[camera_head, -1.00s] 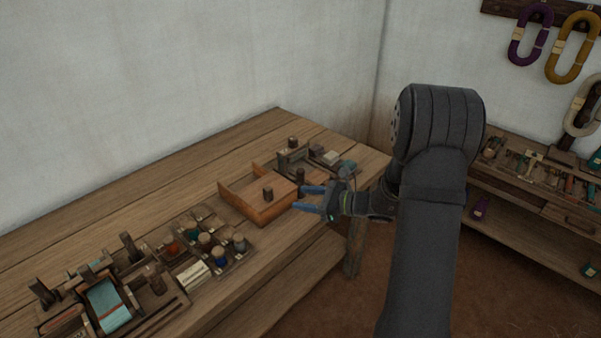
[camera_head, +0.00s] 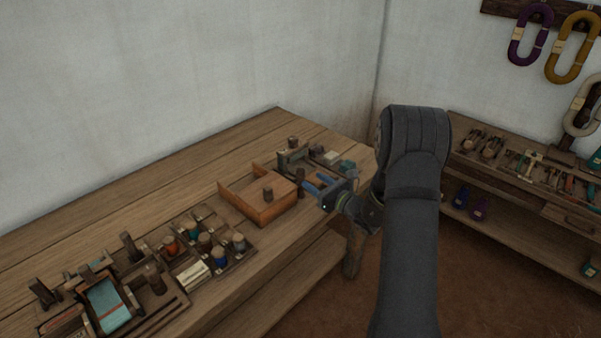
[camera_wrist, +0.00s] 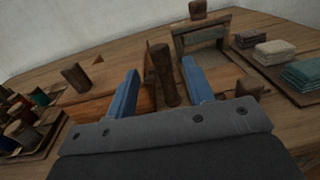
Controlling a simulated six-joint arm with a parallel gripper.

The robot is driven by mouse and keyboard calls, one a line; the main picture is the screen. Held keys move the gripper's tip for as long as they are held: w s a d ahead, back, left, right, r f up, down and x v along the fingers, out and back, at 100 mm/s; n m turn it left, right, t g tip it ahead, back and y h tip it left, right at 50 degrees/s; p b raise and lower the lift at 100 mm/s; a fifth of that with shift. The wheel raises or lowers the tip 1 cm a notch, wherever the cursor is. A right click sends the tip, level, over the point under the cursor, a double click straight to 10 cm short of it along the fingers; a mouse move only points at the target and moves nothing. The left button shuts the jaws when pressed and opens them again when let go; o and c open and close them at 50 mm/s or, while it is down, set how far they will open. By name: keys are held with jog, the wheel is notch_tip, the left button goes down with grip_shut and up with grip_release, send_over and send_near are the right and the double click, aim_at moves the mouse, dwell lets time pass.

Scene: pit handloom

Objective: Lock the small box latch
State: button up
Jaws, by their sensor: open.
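The small wooden box (camera_head: 250,207) sits on the bench, orange-brown, with a dark knob (camera_head: 268,194) on top. Its side also shows in the wrist view (camera_wrist: 92,106). A dark upright peg (camera_head: 300,180), perhaps the latch, stands at the box's right end. In the wrist view the peg (camera_wrist: 162,72) stands between the blue fingers, slightly tilted. My gripper (camera_head: 312,182) is open beside the box's right end, its fingers pointing at the peg. I cannot tell whether either finger touches the peg.
A small wooden frame (camera_wrist: 203,36) stands just beyond the peg. Folded cloths (camera_wrist: 275,52) lie on a tray to its right. A tray of bobbins (camera_head: 205,240) is left of the box. The bench (camera_head: 150,190) behind the box is clear.

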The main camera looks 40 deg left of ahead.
aim_at(304, 174)
jog(key=a, duration=0.7)
jog(key=shift+w+a, duration=0.15)
jog(key=shift+w, duration=0.1)
jog(key=c, duration=1)
